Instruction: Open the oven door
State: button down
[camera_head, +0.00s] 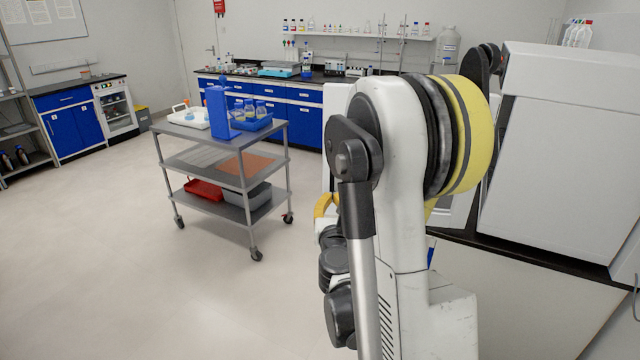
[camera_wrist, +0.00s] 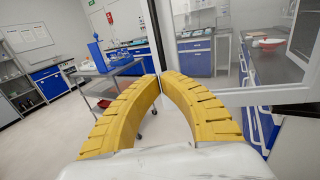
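In the wrist view, my yellow gripper fingers (camera_wrist: 159,77) curve inward and their tips come together. Just beyond the tips is the white frame of a glazed door-like panel (camera_wrist: 240,97), which looks like the oven door. Its upright edge runs down to the fingertips, and the lab shows through its pane. I cannot tell whether the tips touch this edge or have it between them. In the head view, a large pale box-shaped appliance (camera_head: 565,150) stands at the right, perhaps the oven's body. My arm hides most of the gripper and the panel there.
A grey trolley (camera_head: 222,165) with blue containers stands left of my arm. Blue cabinets (camera_head: 300,112) line the back wall. A dark-topped bench (camera_head: 510,255) lies under the appliance at the right. The floor at the left is clear.

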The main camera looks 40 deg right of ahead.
jog(key=b+x, duration=0.2)
jog(key=x, duration=1.1)
jog(key=shift+w, duration=0.2)
